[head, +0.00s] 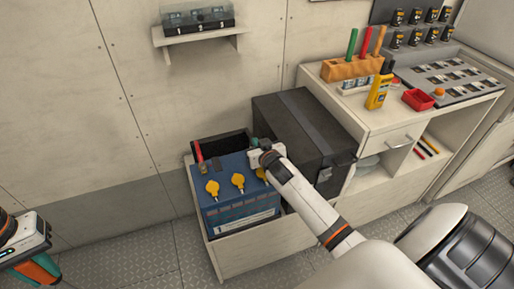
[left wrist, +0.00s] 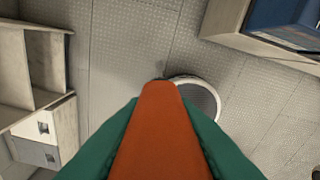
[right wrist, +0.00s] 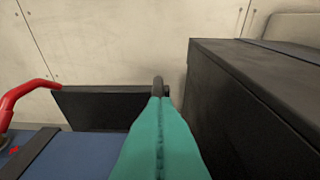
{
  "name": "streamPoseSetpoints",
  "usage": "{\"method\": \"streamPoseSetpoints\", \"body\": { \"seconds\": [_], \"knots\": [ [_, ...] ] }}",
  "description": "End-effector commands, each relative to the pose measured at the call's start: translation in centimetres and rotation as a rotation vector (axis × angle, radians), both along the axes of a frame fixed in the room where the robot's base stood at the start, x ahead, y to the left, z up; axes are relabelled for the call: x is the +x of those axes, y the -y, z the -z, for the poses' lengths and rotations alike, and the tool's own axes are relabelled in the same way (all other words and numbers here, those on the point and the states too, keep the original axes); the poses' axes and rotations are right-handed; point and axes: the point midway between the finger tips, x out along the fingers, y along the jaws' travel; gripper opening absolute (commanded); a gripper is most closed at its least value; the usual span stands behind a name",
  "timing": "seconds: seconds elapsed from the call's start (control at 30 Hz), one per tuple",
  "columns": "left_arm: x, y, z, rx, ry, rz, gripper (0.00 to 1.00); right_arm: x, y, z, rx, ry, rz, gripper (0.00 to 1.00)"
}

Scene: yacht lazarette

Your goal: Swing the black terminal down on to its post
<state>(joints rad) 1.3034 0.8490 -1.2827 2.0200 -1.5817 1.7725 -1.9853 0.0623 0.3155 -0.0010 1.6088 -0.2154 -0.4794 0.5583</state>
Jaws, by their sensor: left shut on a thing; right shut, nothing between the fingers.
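The blue battery (head: 235,205) sits in a pale tray; its blue top shows at the lower left of the right wrist view (right wrist: 45,158). My right gripper (head: 258,146) is at the battery's back right corner, its teal fingers shut with nothing between them. A dark rounded piece (right wrist: 158,86), likely the black terminal or its cable, stands just beyond the fingertips; I cannot tell whether they touch it. The post is hidden. My left gripper (head: 38,266) is at the far lower left, shut on an orange-handled thing (left wrist: 162,135), away from the battery.
A red cable (head: 199,153) rises at the battery's left back. A large black box (head: 300,130) stands close to the right of my right gripper. A workbench (head: 400,118) with tools is further right. Floor (head: 125,270) is clear between the left gripper and the battery.

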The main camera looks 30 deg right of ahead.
Motion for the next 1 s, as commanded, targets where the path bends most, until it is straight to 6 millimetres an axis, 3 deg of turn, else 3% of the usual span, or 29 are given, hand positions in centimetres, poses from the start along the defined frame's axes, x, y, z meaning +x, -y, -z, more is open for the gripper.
{"method": "streamPoseSetpoints", "body": {
  "seconds": [0.2,0.53,0.73,1.0],
  "knots": [
    [0.0,0.0,0.1,0.0,0.001,0.0,0.0,-0.1,0.0,1.3,0.002,0.0,0.001,0.0],
    [0.0,0.0,0.2,0.0,0.001,0.0,0.0,-0.2,-0.1,1.5,0.002,0.0,0.001,0.0],
    [0.0,0.0,1.0,0.0,0.001,0.0,0.0,-0.4,-0.1,3.6,0.004,-0.001,0.001,0.0],
    [0.0,0.0,0.9,0.0,0.001,0.0,0.0,-0.7,-0.2,4.2,0.005,-0.016,0.001,0.0]
  ]
}}
